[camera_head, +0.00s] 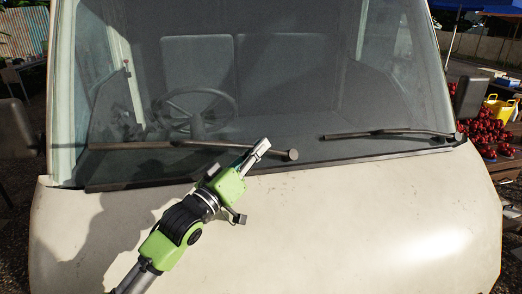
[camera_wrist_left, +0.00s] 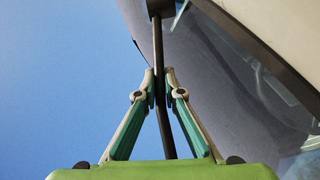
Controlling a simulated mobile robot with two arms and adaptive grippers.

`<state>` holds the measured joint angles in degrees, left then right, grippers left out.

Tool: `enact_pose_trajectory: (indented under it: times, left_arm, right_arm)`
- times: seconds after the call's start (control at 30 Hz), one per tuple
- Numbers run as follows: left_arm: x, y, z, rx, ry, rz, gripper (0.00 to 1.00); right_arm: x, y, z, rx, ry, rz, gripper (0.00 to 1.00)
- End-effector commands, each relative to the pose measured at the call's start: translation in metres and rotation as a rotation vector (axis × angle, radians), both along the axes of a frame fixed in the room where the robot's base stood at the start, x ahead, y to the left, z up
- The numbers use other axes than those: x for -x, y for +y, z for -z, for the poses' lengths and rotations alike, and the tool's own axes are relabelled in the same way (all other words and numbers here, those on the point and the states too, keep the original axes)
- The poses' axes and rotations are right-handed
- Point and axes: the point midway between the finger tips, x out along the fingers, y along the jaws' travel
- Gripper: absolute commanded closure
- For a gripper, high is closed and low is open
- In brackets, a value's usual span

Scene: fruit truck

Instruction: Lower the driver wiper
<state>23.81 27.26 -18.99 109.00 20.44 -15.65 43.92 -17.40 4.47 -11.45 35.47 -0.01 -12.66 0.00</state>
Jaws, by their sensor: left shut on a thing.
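The driver wiper (camera_head: 140,145) is a dark bar in front of the windshield on the steering-wheel side, its round pivot end (camera_head: 293,155) near the lower middle of the glass. My left gripper (camera_head: 262,147) reaches up from below, close to that pivot end. In the left wrist view my left gripper (camera_wrist_left: 160,85) is shut on the dark wiper arm (camera_wrist_left: 158,45), which runs between the fingertips up to a dark block at the top. How far the wiper stands off the glass is hard to tell. My right gripper is not in view.
The windshield (camera_head: 300,90) fills the upper middle. The other wiper (camera_head: 390,133) lies low along the glass on the right. The cream truck front (camera_head: 350,220) is below. A side mirror (camera_head: 470,97), red fruit (camera_head: 490,135) and a yellow basket (camera_head: 500,108) are at the right.

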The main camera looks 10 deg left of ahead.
Motion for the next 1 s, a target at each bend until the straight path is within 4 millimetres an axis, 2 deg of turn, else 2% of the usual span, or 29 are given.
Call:
enact_pose_trajectory:
  times: [0.23, 0.3, 0.33, 0.77, 1.0]
  left_arm:
    - [0.0, 0.001, -0.004, 0.002, -0.008, -0.001, 1.0]
    - [0.0, 0.001, -0.004, 0.002, -0.008, -0.001, 0.76]
    - [0.0, 0.0, -0.004, 0.002, -0.006, -0.001, 0.74]
    - [0.005, 0.003, 0.002, 0.0, 0.0, -0.001, 0.74]
    - [0.039, 0.017, 0.013, -0.001, 0.003, -0.001, 0.74]
  right_arm:
    - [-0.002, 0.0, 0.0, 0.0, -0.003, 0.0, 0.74]
    - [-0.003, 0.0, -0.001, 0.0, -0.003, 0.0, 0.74]
    - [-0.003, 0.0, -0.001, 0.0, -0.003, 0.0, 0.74]
    - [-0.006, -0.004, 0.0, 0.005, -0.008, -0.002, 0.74]
    - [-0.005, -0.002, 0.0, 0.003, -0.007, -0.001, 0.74]
